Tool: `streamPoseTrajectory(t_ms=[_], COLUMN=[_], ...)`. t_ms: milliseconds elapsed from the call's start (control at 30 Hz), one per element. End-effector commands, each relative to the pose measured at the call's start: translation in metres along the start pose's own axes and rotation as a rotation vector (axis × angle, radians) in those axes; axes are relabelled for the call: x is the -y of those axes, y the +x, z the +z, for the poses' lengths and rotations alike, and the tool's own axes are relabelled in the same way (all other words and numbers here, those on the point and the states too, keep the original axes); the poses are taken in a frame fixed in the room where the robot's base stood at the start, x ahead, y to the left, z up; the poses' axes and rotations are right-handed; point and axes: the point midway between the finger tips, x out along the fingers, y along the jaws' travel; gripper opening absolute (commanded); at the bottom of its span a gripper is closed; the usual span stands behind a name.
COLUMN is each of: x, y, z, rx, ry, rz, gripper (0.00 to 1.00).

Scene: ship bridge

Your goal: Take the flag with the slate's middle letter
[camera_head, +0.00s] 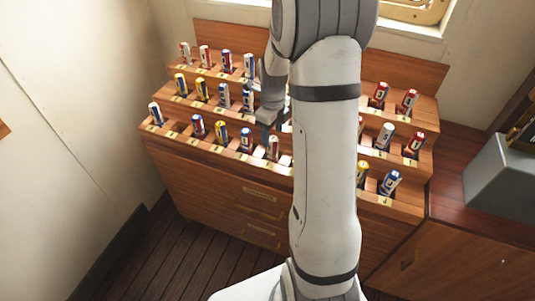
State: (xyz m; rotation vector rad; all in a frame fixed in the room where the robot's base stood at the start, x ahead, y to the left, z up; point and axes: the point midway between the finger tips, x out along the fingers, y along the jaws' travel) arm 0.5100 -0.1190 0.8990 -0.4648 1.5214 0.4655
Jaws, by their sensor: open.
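Rolled flags stand in slots on a stepped wooden rack (215,165) with three tiers. Their letters are too small to read. I cannot tell whether the jaws touch any flag. My arm hides the rack's middle right. I see no slate.
More flags stand right of my arm, such as a blue and white one (390,182) and a red one (415,144). A grey box (500,178) sits on the wooden counter (455,165) at right. A cream wall (75,110) closes the left side. Drawers (260,193) face the floor.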

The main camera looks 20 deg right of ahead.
Motion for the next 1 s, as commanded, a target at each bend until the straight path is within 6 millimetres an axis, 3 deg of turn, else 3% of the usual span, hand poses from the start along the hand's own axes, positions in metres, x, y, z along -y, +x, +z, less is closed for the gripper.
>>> streamPoseTrajectory(t_ms=[300, 633, 1000], x=[0.001, 0.002, 0.002], y=[0.044, 0.051, 0.051], z=[-0.001, -0.001, -0.002], rx=[-0.001, 0.001, 0.001], ry=[-0.001, -0.001, 0.0], rz=[0.001, -0.001, -0.001], gripper=[0.59, 0.58, 0.28])
